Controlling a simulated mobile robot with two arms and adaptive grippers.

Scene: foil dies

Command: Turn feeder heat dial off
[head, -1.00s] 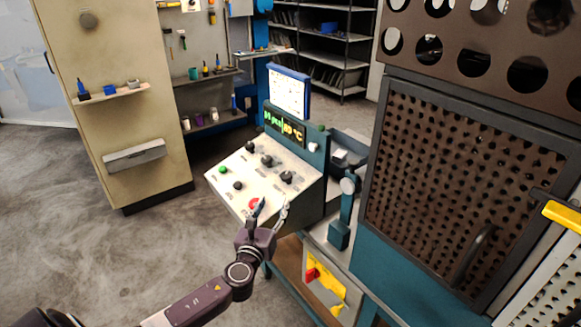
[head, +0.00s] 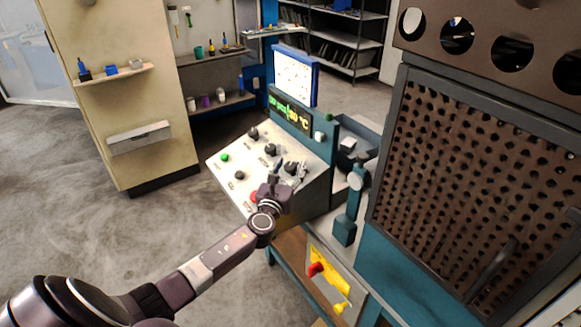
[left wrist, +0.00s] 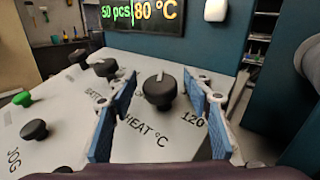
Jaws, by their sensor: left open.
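The heat dial is a black knob (left wrist: 159,91) on the sloped white control panel (left wrist: 62,120), above the printed words "HEAT °C" and left of "120". In the head view the knob (head: 291,167) is partly covered by my gripper. My left gripper (left wrist: 162,110) is open, with a blue-padded finger on each side of the dial and a gap to it on both sides. In the head view the left gripper (head: 284,172) is over the panel's right part. The display (left wrist: 141,15) reads "50 pcs" and "80 °C". My right gripper is not in view.
Other black knobs (left wrist: 106,67) and a green button (left wrist: 22,98) are left of the dial. A red button (head: 254,196) is low on the panel, beside my wrist. A perforated brown guard (head: 465,165) stands to the right. The floor at left is clear.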

